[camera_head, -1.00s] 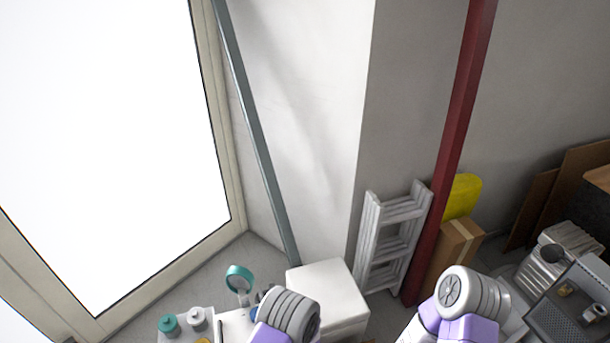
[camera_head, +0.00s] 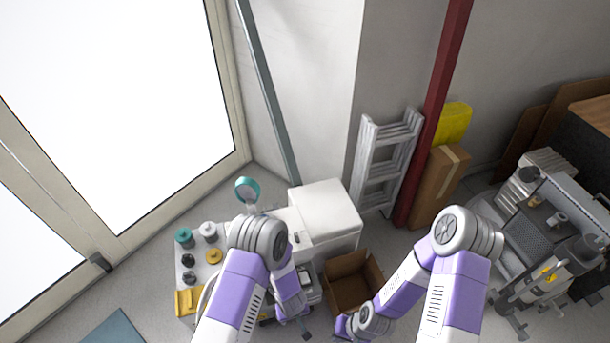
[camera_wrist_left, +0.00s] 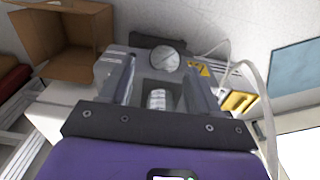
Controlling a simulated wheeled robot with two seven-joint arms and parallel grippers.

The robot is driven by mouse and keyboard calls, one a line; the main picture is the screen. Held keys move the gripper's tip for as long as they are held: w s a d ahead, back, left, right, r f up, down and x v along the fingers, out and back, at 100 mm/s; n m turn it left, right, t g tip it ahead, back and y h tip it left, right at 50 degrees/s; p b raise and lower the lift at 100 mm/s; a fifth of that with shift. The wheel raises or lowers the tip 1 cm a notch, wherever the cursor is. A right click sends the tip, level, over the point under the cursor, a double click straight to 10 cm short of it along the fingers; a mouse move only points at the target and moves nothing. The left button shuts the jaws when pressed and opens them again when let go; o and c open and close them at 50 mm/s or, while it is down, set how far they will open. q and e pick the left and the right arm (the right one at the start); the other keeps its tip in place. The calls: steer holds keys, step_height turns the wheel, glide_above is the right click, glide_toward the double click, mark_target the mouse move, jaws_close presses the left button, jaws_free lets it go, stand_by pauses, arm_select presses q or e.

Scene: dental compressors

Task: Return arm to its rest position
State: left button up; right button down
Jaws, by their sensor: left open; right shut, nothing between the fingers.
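My right arm, purple and white, bends at its elbow in the head view. It reaches down and left to my right gripper (camera_head: 342,326), small and low beside an open cardboard box (camera_head: 347,287). This gripper is shut and appears empty. My left arm comes up from the bottom and folds back down over the equipment on the left. In the left wrist view my left gripper (camera_wrist_left: 158,78) is open. A round gauge (camera_wrist_left: 165,59) and a ribbed metal cylinder (camera_wrist_left: 157,99) show between and beyond its fingers; whether they touch is unclear.
A white cabinet (camera_head: 326,213) stands behind the left arm. A ladder (camera_head: 387,165) and red post (camera_head: 432,120) stand at the back. A grey machine (camera_head: 540,225) is at right.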

arm_select(q)
steer(key=s+a+r+h+p, duration=0.1)
steer(key=s+a+r+h, duration=0.3)
steer(key=s+a+r, duration=0.2)
step_height(320, 180, up, 4)
steer(key=s, duration=0.2)
steer(key=shift+s+r+m, duration=0.15)
steer(key=shift+s+m, duration=0.25)
